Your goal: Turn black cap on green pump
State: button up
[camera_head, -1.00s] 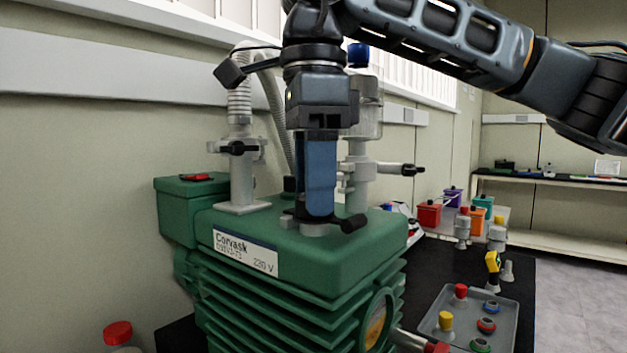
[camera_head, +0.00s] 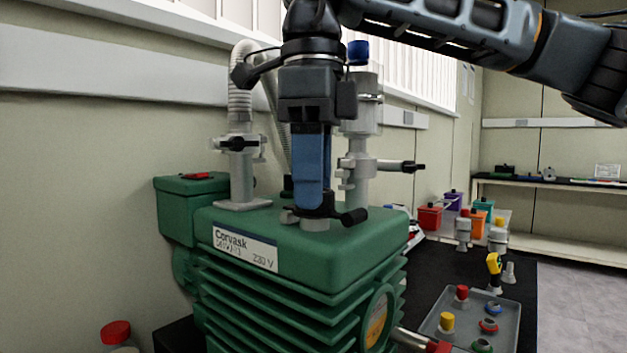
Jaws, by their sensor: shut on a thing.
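The green pump (camera_head: 300,245) fills the middle of the view, with a "Corvask" 230 V label on its front. The black cap (camera_head: 350,216) sits on a short grey neck (camera_head: 315,224) on the pump's top, with a handle pointing right. My gripper (camera_head: 314,205) points straight down from above, its blue fingers shut on the black cap. The fingers hide part of the cap.
Two grey vertical pipe fittings (camera_head: 240,165) (camera_head: 362,165) rise behind the gripper. A grey tray (camera_head: 460,315) with coloured caps lies at lower right on a black surface. A red-capped bottle (camera_head: 116,332) stands at lower left.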

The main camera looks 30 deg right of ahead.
jog(key=o, duration=1.1)
jog(key=shift+c, duration=0.2)
jog(key=shift+r+p, duration=0.45)
jog(key=shift+r, duration=3.45)
